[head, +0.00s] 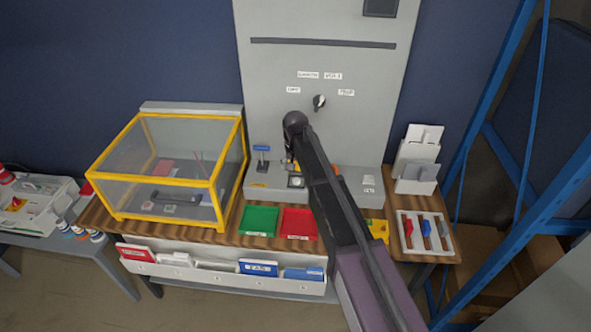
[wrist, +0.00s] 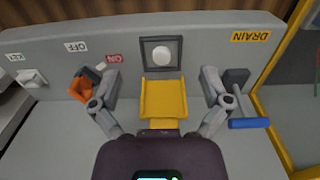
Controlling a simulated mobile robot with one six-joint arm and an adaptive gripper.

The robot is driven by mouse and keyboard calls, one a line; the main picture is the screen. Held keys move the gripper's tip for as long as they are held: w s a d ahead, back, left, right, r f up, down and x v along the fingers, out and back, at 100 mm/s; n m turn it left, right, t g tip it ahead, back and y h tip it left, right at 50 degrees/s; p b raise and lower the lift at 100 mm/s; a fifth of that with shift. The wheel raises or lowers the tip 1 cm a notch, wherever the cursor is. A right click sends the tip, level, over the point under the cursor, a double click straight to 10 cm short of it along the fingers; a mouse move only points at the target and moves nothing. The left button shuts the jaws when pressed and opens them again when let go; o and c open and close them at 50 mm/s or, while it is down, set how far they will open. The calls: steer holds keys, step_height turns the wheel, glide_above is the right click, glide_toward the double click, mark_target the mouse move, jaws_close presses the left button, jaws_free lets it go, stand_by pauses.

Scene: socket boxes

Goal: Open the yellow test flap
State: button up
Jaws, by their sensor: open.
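The yellow test flap (wrist: 163,98) shows in the wrist view as a yellow plate folded down towards me, below a dark square frame (wrist: 146,57). A round white button (wrist: 162,57) is exposed in that frame. My gripper (wrist: 158,78) is open and empty, one finger to each side of the flap with gaps between. In the head view my gripper (head: 291,160) is over the grey console (head: 262,181), and my arm hides part of it. The near edge of the flap meets my gripper's body in the wrist view; I cannot tell whether they touch.
Left of the flap are an orange switch (wrist: 82,88) beside my left finger and a white switch (wrist: 32,78). A blue-handled lever (wrist: 248,123) by the DRAIN label (wrist: 251,37) is close to my right finger. A yellow-framed clear box (head: 170,165) stands left of the console.

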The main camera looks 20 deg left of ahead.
steer(key=shift+r+p, duration=3.05)
steer(key=shift+r, duration=0.3)
steer(key=s+d+f+b, duration=0.2)
steer(key=d, duration=1.1)
steer(key=s+d+f+m+b, duration=0.1)
steer(key=s+d+f+b, duration=0.1)
steer(key=d, duration=1.1)
steer(key=shift+s+f+b, duration=0.35)
steer(key=shift+s, duration=0.3)
steer(key=s+d, duration=0.6)
steer(key=d, duration=0.3)
steer(key=s+d+m, duration=0.1)
steer(key=s+d, duration=0.5)
steer(key=d, duration=0.2)
steer(key=shift+s+d+m, duration=0.15)
steer(key=shift+d+m, duration=0.15)
steer(key=shift+d, duration=0.05)
